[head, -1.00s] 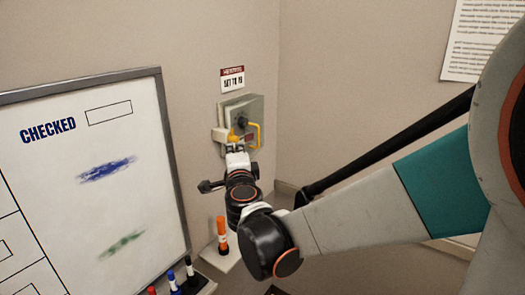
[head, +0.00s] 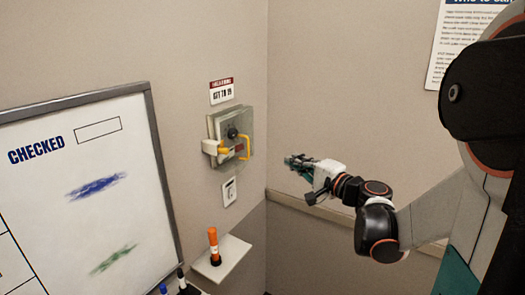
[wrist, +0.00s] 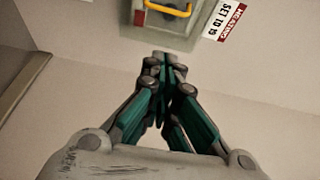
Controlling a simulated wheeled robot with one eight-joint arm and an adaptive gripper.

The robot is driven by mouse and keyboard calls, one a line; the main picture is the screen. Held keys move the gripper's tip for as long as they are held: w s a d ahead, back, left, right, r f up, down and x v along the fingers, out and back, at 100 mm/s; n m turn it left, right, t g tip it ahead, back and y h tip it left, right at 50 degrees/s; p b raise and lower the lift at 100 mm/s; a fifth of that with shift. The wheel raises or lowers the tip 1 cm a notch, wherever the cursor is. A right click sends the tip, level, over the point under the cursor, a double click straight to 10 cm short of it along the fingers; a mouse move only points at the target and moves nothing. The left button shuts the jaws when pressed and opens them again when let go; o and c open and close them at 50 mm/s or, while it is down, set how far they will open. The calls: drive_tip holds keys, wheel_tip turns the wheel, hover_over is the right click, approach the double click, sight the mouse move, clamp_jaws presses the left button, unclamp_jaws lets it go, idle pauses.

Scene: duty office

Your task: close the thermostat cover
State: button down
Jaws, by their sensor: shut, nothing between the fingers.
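The thermostat (head: 222,122) is a grey-green box on the wall left of the room corner, with a dark dial (head: 232,133). A see-through cover with a yellow handle (head: 244,147) shows at its front; I cannot tell whether it sits flush. A beige block (head: 211,147) is at the box's lower left. My gripper (head: 290,161) is shut and empty, to the right of the thermostat and apart from it. In the wrist view, the gripper's green fingers (wrist: 163,60) are together, and the thermostat's lower part and yellow handle (wrist: 169,9) show at the top edge.
A sign (head: 221,91) is above the thermostat and a white wall plate (head: 229,192) below it. The wall right of the corner is mostly bare.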

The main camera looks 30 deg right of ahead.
sight(240, 146)
drive_tip(key=w+a, duration=0.5)
drive_tip(key=w, duration=0.7)
drive_tip(key=shift+f, duration=0.15)
drive_tip(key=shift+a, duration=0.15)
drive_tip(key=a, duration=0.1)
drive_tip(key=w+a+b, duration=0.1)
drive_tip(key=a, duration=0.1)
drive_tip(key=shift+w+a, duration=0.35)
drive_tip(key=shift+a, duration=0.05)
drive_tip(key=shift+d, duration=0.1)
